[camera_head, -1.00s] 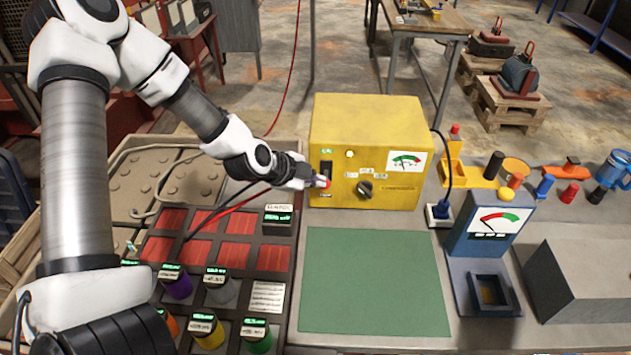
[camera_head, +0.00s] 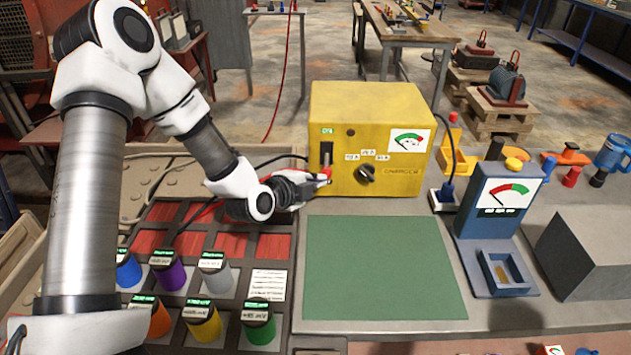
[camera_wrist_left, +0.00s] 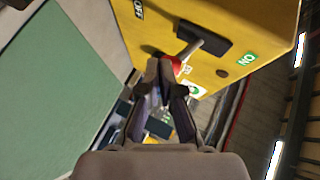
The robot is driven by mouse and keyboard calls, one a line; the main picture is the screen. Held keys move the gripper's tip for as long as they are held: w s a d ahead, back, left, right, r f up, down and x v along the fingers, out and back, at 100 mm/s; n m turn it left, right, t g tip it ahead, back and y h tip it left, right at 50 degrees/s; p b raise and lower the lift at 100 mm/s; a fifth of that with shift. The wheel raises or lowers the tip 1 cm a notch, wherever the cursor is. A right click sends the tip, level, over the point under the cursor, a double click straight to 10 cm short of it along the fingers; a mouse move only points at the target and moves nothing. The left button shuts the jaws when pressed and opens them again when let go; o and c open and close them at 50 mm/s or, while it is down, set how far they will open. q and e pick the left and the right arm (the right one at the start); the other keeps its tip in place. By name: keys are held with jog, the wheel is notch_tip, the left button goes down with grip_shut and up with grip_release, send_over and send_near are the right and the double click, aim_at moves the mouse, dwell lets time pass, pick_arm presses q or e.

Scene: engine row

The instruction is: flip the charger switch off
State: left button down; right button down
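The yellow charger (camera_head: 385,105) stands at the back of the bench. Its switch (camera_head: 326,156) has a black plate, a metal lever and a red knob. In the left wrist view the lever (camera_wrist_left: 192,48) leans away from the ON label (camera_wrist_left: 247,60), and its red knob (camera_wrist_left: 173,66) is partly hidden by my fingers. The charger's lamp (camera_head: 351,132) is dark. My left gripper (camera_head: 322,178) is at the knob; in the wrist view its fingertips (camera_wrist_left: 160,68) are together against or just beside it, with no clear grasp visible. My right gripper is out of view.
A green mat (camera_head: 385,270) lies clear in front of the charger. A blue meter stand (camera_head: 497,200) and grey block (camera_head: 585,255) are to the right. A tray (camera_head: 225,290) with several coloured cylinders is at front left. A plugged cable (camera_head: 448,190) runs beside the charger.

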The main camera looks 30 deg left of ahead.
pick_arm(q)
jog(key=shift+w+a+f, duration=0.1)
jog(key=shift+w+f, duration=0.15)
jog(key=shift+f, duration=0.15)
dwell(0.3)
